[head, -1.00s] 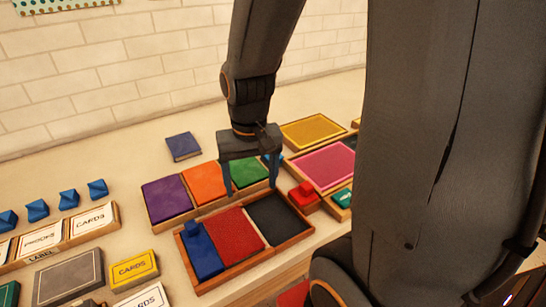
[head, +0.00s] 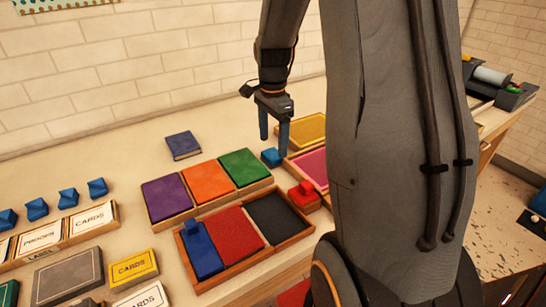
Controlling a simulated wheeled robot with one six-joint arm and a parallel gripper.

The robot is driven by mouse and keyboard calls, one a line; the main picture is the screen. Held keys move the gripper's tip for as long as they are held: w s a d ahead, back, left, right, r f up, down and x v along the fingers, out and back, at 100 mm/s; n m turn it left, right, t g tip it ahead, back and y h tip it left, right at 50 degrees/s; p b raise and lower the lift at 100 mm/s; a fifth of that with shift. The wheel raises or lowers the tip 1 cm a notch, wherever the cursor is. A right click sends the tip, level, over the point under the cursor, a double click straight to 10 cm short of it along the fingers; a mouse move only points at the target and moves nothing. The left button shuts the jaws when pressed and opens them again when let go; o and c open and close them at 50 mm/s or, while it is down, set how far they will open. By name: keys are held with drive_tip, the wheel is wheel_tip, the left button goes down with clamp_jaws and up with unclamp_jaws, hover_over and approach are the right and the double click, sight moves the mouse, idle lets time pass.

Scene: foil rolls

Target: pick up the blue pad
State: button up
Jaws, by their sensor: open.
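A blue pad (head: 207,262) lies in the left compartment of the front wooden tray, left of a red pad (head: 234,234) and a black pad (head: 274,219). A small blue block (head: 192,229) sits at its back end. A separate dark blue flat square (head: 183,145) lies on the table behind the trays; I cannot tell if it is a pad or a book. My gripper (head: 273,135) is open and empty, pointing down above a small blue block (head: 271,157), right of the green pad and apart from both blue flat pieces.
A back tray holds purple (head: 166,197), orange (head: 207,181) and green (head: 244,167) pads. A red stamp block (head: 303,192) stands to the right. My arm hides part of the yellow (head: 308,129) and pink pads. Card boxes lie at left. Table around the dark blue square is clear.

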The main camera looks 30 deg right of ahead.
sight(273, 153)
drive_tip(key=shift+s+a+f+p, duration=0.1)
drive_tip(key=shift+f+p, duration=0.5)
drive_tip(key=shift+f, duration=1.6)
drive_tip(key=c, duration=1.2)
wheel_tip(273, 153, up, 10)
drive_tip(key=shift+r+b, duration=0.1)
drive_tip(key=shift+b, duration=0.95)
drive_tip(key=shift+c, duration=0.3)
drive_tip(key=o, duration=0.6)
drive_tip(key=c, duration=0.4)
drive_tip(key=shift+o, duration=0.2)
drive_tip(key=shift+s, duration=0.1)
